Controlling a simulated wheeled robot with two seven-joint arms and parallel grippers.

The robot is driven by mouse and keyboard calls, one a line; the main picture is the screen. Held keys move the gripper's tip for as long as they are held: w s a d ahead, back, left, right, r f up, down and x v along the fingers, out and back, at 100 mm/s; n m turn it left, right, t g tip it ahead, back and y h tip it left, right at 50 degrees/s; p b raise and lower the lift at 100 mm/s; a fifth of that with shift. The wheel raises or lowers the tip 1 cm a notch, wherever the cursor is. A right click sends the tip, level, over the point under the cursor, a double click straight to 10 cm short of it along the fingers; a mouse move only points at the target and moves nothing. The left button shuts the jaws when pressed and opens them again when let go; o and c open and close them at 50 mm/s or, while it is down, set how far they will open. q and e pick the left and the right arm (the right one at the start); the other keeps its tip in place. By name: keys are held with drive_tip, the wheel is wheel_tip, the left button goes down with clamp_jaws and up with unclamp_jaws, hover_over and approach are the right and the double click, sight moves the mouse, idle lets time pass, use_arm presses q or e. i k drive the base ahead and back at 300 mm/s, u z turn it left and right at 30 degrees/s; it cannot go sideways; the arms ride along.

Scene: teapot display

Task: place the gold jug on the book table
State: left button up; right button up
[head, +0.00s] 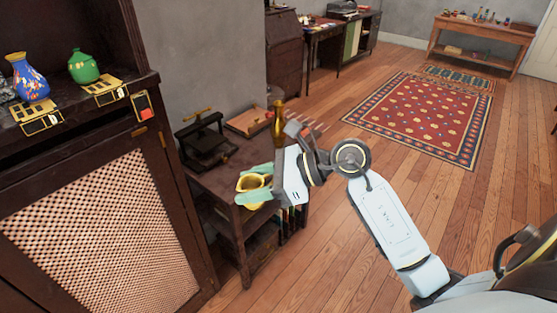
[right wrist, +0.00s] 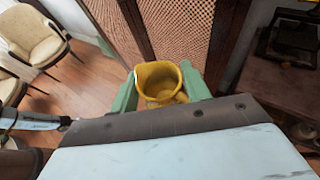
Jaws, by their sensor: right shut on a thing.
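The gold jug (head: 250,183) is between the green fingers of my right gripper (head: 254,186), which is shut on it. In the head view it appears over the front edge of the dark wooden book table (head: 214,170); I cannot tell whether it touches the top. In the right wrist view the jug (right wrist: 158,78) is upright, its open mouth facing the camera, between the two green fingers. In that view the table (right wrist: 262,100) lies to the right and the jug seems beside it. My left gripper is not in view.
A black press (head: 202,137), a brown box or book (head: 248,121) and a tall gold-brown vase (head: 278,118) stand on the table's back part. A cabinet with a woven panel (head: 95,235) stands at the left, holding a blue vase (head: 28,78) and a green pot (head: 83,67).

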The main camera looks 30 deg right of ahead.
sight(267, 155)
drive_tip(key=z, duration=0.7)
drive_tip(key=i, duration=0.9)
drive_tip(key=u, duration=0.45)
drive_tip(key=i, duration=0.5)
drive_tip(key=u, duration=0.1)
